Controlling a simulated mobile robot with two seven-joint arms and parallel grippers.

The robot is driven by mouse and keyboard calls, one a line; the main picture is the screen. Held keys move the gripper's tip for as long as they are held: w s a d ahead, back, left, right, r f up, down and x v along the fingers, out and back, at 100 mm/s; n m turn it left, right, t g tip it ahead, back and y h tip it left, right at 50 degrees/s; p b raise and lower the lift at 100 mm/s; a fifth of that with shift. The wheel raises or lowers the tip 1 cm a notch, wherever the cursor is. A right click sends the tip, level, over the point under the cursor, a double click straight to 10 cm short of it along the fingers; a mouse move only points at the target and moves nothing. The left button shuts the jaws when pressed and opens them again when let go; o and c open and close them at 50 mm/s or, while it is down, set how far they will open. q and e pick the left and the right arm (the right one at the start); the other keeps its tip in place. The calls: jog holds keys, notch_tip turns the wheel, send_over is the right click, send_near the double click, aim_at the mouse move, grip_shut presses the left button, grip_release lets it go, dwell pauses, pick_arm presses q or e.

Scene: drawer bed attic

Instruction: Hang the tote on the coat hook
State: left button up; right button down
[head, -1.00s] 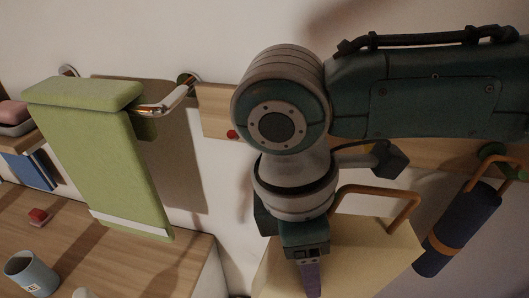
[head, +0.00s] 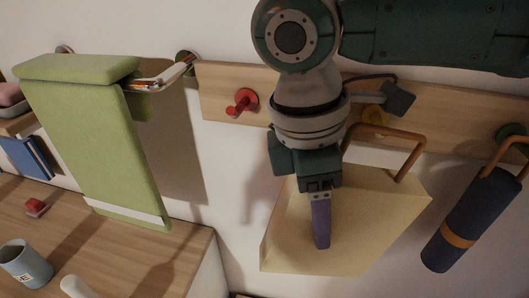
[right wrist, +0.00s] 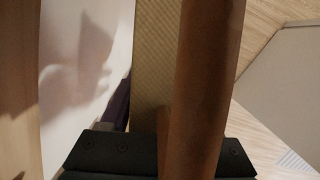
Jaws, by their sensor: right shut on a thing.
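The tote (head: 350,225) is a cream, box-like bag with a stiff brown handle (head: 412,158), hanging in front of the wall below the wooden hook rail (head: 300,88). My right gripper (head: 320,235), with purple fingers, points down in front of the tote. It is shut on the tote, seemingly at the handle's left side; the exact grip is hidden. The brown handle (right wrist: 203,85) stands large in the right wrist view. A yellow hook (head: 376,115) shows just above the handle's top bar; whether they touch is unclear. A red hook (head: 242,102) is bare. My left gripper is not in view.
A navy roll (head: 470,220) with a brown strap hangs by a green hook (head: 508,135) at the right, close to the tote. A green towel (head: 95,140) hangs on a bar at the left. A desk (head: 120,240) below holds a blue mug (head: 25,265).

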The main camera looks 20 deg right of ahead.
jog(key=w+d+b, duration=0.1)
jog(key=w+b, duration=0.2)
jog(key=w+d+f+b, duration=0.1)
jog(key=shift+w+d, duration=0.2)
jog(key=shift+d, duration=0.15)
dwell(0.4)
jog(key=shift+f, duration=0.1)
dwell(0.4)
jog(key=shift+c, duration=0.2)
grip_release()
